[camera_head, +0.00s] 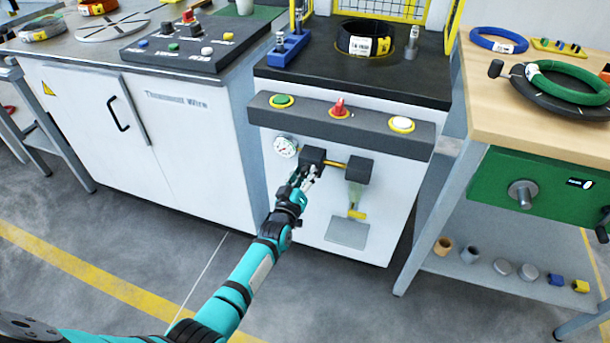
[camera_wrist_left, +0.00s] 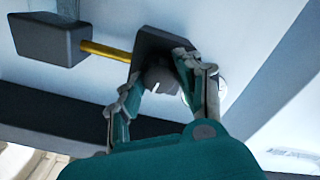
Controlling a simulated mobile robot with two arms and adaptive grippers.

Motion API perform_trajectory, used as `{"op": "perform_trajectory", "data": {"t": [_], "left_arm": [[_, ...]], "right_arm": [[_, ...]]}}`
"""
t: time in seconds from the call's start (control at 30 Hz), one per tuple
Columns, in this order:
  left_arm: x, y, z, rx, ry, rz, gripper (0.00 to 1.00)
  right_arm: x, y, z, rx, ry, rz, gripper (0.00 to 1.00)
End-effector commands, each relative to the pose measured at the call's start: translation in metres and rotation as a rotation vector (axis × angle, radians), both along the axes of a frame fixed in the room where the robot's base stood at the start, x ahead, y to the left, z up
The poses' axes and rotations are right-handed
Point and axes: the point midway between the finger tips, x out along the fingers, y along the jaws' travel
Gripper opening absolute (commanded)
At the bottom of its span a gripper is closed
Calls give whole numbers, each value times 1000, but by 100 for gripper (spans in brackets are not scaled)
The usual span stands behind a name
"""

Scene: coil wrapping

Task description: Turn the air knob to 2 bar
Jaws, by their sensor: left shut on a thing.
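The air knob (camera_wrist_left: 160,80) is a dark grey round knob under the dark regulator block (camera_head: 313,156) on the front of the white machine. My left gripper (camera_head: 302,181) reaches up to it from below, its fingers closed on the knob. In the left wrist view the two fingers (camera_wrist_left: 158,92) sit on either side of the knob, touching it. In the head view the fingers hide most of the knob. The round white pressure gauge (camera_head: 285,146) is left of the block; its reading is too small to tell. My right gripper is out of view.
A yellow pipe (camera_head: 334,164) joins the regulator block to a second dark block (camera_head: 359,169) on the right. Above is a dark panel with green, red and white buttons (camera_head: 401,124). A wooden workbench (camera_head: 480,119) stands at the right. The floor in front is clear.

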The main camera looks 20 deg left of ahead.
Motion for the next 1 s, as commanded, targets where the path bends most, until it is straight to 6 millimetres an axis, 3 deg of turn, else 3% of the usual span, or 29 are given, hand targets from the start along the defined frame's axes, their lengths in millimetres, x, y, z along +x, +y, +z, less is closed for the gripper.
{"op": "perform_trajectory", "data": {"t": [0.4,0.93,0.97,1.0], "left_arm": [[-1,0,-2,-181,10,0,3],[0,0,-2,-206,11,0,3],[0,0,-2,-206,11,0,36],[0,0,-2,-206,11,0,41]], "right_arm": [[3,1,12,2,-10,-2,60],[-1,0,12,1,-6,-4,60],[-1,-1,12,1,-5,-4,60],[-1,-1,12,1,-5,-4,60]]}}
